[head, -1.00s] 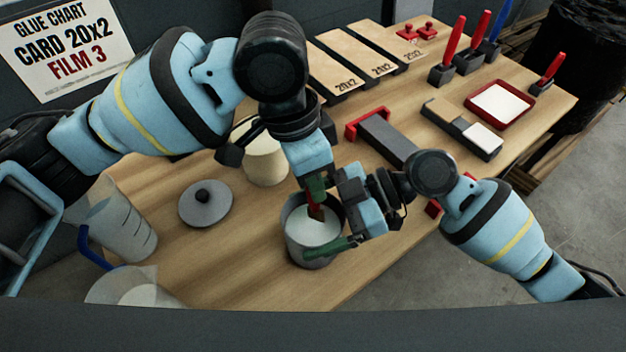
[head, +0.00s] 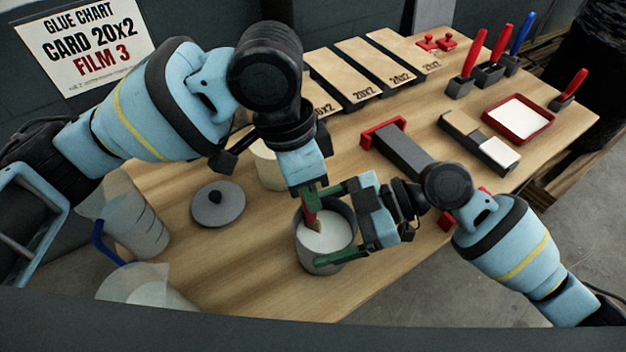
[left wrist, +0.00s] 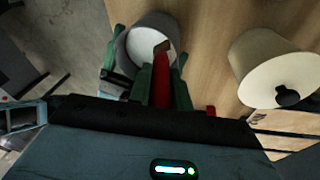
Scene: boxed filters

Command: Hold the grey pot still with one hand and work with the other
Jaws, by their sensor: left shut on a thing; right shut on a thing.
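The grey pot (head: 312,258) stands upright near the table's front edge, with white contents inside. My right gripper (head: 331,222) is shut on it, its green fingers at opposite sides of the wall. My left gripper (head: 309,190) is above the pot's opening, shut on a red-handled brush (head: 311,212). The brush points down into the pot, its brown bristles at the white contents; whether they touch it I cannot tell. The left wrist view also shows the brush (left wrist: 162,78) between the left fingers, with the pot (left wrist: 133,32) beyond. The left fingertips are partly hidden in the head view.
A grey lid (head: 218,204) lies left of the pot, and a cream container (head: 268,168) stands behind it. Clear jugs (head: 140,222) are at the left. Labelled boards (head: 372,72), a red tray (head: 518,118) and brushes in holders (head: 474,58) are farther back.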

